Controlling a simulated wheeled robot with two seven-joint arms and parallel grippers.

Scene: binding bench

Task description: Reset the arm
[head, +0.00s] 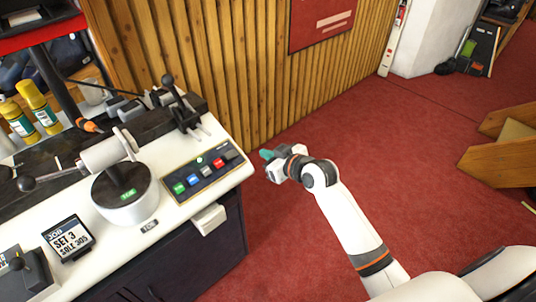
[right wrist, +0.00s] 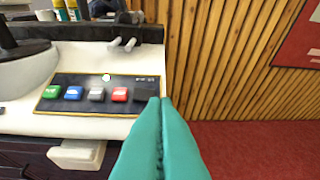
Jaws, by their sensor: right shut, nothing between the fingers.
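My right gripper (head: 267,155) is shut and empty in the head view, over the red carpet just off the right end of the bench. Its teal fingers (right wrist: 161,115) lie together in the right wrist view, their tips in front of the right edge of the button panel. My right arm (head: 345,220) reaches in from the lower right. The left gripper is not in view.
The white bench (head: 170,215) fills the left side. It carries a button panel (head: 203,174) with coloured buttons, a round machine (head: 125,195), a job display (head: 68,238) and yellow bottles (head: 38,103). A slatted wood wall (head: 230,60) stands behind. Red carpet (head: 400,150) is clear on the right.

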